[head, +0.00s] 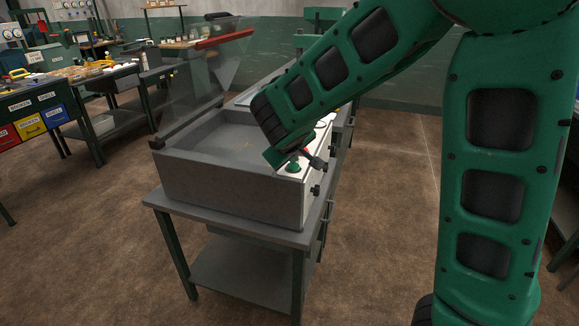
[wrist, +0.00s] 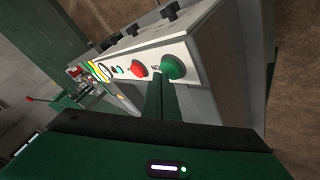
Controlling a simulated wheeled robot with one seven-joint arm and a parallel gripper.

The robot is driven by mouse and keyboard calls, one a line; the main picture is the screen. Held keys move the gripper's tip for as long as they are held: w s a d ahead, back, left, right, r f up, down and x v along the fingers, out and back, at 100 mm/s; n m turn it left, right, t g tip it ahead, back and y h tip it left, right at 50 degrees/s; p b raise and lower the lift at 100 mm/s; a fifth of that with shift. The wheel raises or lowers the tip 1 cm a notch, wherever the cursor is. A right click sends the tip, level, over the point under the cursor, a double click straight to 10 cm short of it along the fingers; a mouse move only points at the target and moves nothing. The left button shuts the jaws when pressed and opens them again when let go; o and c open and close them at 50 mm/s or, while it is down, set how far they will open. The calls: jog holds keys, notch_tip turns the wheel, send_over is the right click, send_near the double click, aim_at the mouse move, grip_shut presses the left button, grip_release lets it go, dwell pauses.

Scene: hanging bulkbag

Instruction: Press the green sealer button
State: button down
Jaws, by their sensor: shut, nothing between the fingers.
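The green sealer button (wrist: 173,68) is a round dome on the white panel of the grey sealer, nearest the panel's end in the wrist view. In the head view the green button (head: 293,167) shows on the panel at the sealer's near right corner. A red button (wrist: 138,69) sits beside it. My gripper (wrist: 160,84) is shut and empty, its fingertips close to the green button's lower edge in the wrist view; I cannot tell whether they touch. In the head view my gripper (head: 305,155) is just above the panel, its fingers partly hidden by my wrist.
The grey sealer (head: 228,185) stands on a metal table (head: 240,227), its clear lid (head: 200,85) raised with a red handle (head: 224,39). Black knobs line the panel's side. A workbench with coloured bins (head: 30,127) stands at left. Brown floor at right is clear.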

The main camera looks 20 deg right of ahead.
aim_at(293, 168)
jog(key=shift+f, duration=0.1)
dwell(0.3)
jog(key=shift+s+f, duration=0.15)
jog(key=shift+f, duration=0.15)
jog(key=shift+r, duration=0.4)
dwell(0.4)
jog(key=shift+r, duration=3.05)
